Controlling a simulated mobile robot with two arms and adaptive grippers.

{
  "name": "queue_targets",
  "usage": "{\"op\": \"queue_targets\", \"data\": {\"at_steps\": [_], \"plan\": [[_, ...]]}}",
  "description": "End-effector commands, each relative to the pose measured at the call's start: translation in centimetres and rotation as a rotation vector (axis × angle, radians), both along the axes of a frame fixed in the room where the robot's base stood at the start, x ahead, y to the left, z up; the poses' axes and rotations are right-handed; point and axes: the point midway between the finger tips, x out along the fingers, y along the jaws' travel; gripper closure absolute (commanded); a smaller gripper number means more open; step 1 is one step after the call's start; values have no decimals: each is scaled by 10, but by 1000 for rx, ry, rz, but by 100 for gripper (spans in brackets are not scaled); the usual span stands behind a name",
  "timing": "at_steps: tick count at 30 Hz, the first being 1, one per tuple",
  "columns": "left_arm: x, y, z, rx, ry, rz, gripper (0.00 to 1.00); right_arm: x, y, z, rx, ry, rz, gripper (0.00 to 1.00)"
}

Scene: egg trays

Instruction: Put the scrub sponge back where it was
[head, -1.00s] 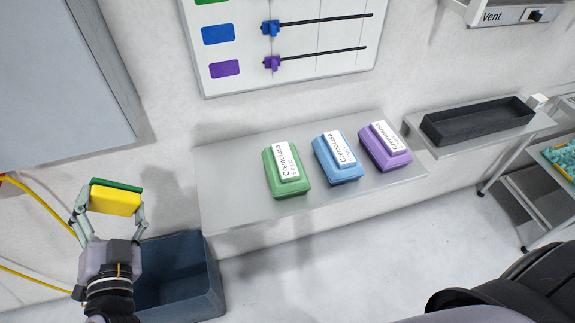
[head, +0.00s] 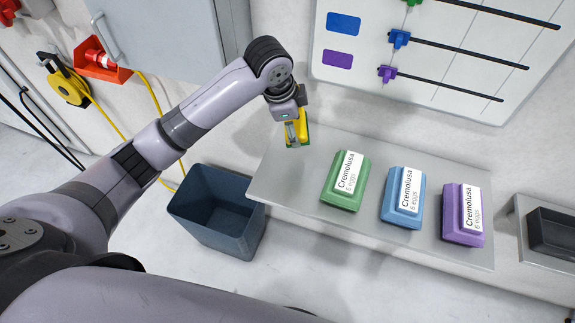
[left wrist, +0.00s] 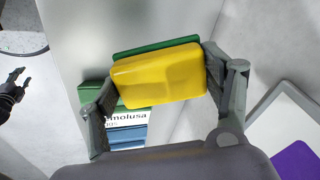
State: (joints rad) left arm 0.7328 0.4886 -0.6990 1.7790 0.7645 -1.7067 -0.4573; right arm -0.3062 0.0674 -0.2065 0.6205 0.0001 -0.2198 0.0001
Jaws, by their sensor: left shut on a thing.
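The scrub sponge, yellow with a green side, shows in the head view (head: 303,124) and fills the middle of the left wrist view (left wrist: 157,75). My left gripper (head: 296,130) is shut on it, with one finger at each end in the left wrist view. In the head view it holds the sponge over the left back end of the grey shelf (head: 285,180), near the wall. I cannot tell whether the sponge touches the shelf. My right gripper (left wrist: 17,83) shows small at the left edge of the left wrist view, with its fingers apart and empty.
Green (head: 346,180), blue (head: 403,197) and purple (head: 463,214) egg boxes stand on the shelf. The shelf's left end is bare. A dark blue bin (head: 215,212) stands below it on the left. A slider board (head: 440,75) and a grey cabinet (head: 165,35) hang on the wall.

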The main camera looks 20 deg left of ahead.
Motion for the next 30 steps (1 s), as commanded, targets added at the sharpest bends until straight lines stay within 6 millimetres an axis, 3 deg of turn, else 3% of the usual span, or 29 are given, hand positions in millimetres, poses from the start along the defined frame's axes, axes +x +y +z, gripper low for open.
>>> {"op": "queue_targets", "data": {"at_steps": [1,6,9,12,17,30], "plan": [[-1,0,18,33,52,-65,50,0,-2,5,-3,-1,1,60],[-20,4,58,132,193,-264,50,4,-11,10,-13,-4,-1,60],[-28,6,74,166,232,-334,50,6,-16,12,-19,-6,-3,60],[-33,8,78,182,252,-370,50,6,-18,12,-21,-7,-4,60],[-36,7,49,183,264,-379,50,5,-18,7,-21,-6,-4,60],[-35,8,-57,185,257,-376,49,5,-10,31,-12,-6,-3,60]]}}
